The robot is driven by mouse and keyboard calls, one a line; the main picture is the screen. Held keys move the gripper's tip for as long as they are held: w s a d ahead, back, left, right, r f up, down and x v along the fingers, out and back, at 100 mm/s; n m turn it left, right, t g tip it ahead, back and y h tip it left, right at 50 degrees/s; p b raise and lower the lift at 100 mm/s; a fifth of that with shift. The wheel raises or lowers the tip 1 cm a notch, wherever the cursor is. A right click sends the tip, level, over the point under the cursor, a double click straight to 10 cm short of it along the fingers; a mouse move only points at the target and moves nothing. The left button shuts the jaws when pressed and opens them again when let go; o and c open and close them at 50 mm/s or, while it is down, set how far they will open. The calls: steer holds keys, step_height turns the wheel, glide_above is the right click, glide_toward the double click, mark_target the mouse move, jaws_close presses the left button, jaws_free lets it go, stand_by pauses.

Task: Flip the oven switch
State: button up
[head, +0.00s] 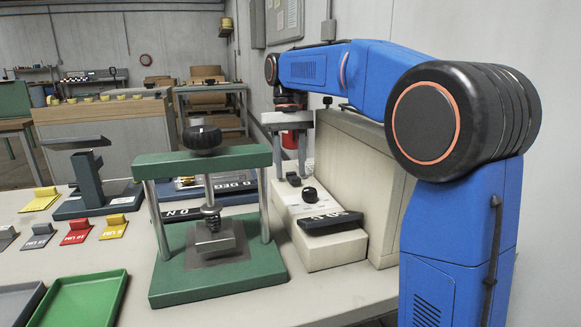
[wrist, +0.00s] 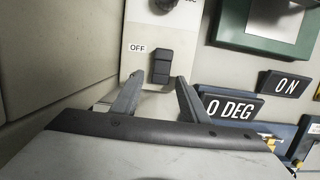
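The oven switch (wrist: 160,68) is a black rocker on a beige panel in the wrist view, beside a white OFF label (wrist: 137,48). In the head view the switch (head: 293,180) shows small at the far end of the beige control box (head: 335,252). My gripper (wrist: 158,88) is open and empty. Its two grey fingers are apart, with the switch framed between and just beyond their tips. In the head view my gripper (head: 291,172) points down close over the switch. I cannot tell whether a finger touches it.
The beige oven body (head: 360,150) stands close to the right of my gripper. A black knob (head: 310,195) and a black sign (head: 331,222) are on the control box. The green press (head: 165,285) stands to the left, with a 0 DEG plate (wrist: 229,105) and ON plate (wrist: 287,85) nearby.

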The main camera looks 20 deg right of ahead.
steer(key=v, duration=0.7)
steer(key=shift+r, duration=0.25)
steer(key=shift+a+r, duration=0.1)
